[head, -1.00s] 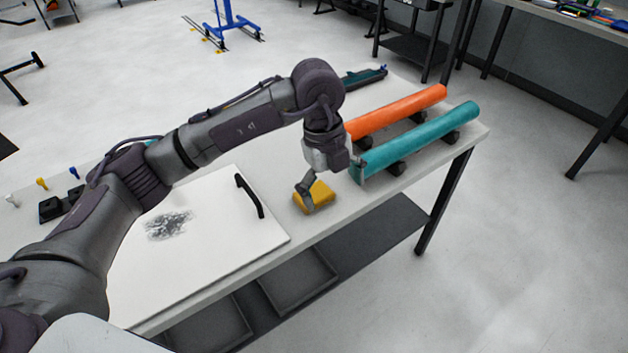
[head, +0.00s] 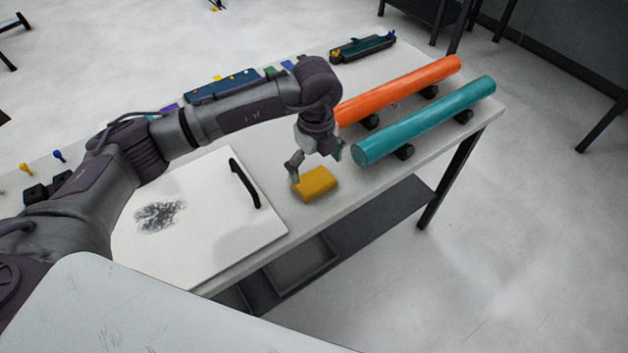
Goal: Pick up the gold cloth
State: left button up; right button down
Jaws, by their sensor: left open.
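The gold cloth (head: 317,184) is a folded yellow block lying on the white table near its front edge, between the white panel and the teal roll. My left gripper (head: 316,166) is open and points down just above and behind the cloth. One finger is at the cloth's left side and the other is off to its upper right. The gripper holds nothing, and I cannot tell whether the left finger touches the cloth. My right gripper is not in view.
A teal roll (head: 425,121) and an orange roll (head: 400,90) lie on black supports to the right. A white panel (head: 205,225) with a black handle (head: 243,183) and a dark smudge lies left of the cloth. A dark tool tray (head: 362,48) stands at the back.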

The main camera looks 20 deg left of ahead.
aim_at(314, 179)
pick_arm(q)
jog(key=f, duration=0.4)
jog(key=shift+a+p, duration=0.3)
jog(key=shift+w+f, duration=0.1)
jog(key=shift+f, duration=0.2)
jog(key=c, duration=0.6)
jog(key=shift+c, duration=0.3)
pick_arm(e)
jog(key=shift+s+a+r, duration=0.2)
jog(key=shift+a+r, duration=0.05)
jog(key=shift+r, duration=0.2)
